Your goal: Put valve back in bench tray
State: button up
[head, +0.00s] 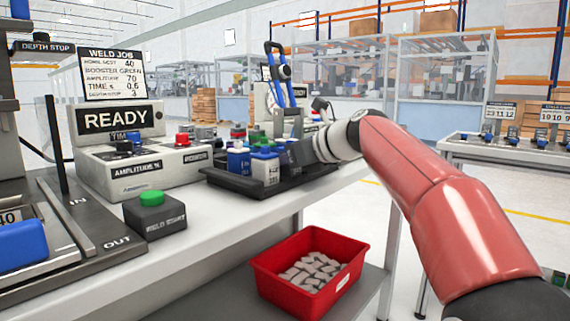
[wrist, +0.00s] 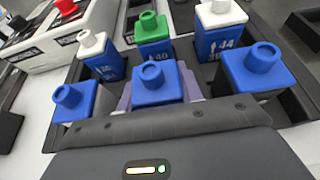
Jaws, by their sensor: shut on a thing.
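A green-capped valve (wrist: 155,38) and white-capped valves (wrist: 220,42) stand just behind the held one. The READY control box (head: 125,150) and a green-button box (head: 154,213) are left of the tray. A red bin (head: 268,284) with grey parts sits below the bench.

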jog(key=shift+f, duration=0.1)
jog(key=o, duration=1.1)
jog(key=shift+r, duration=0.2)
jog(key=v, duration=1.2)
jog(key=shift+p, duration=0.45)
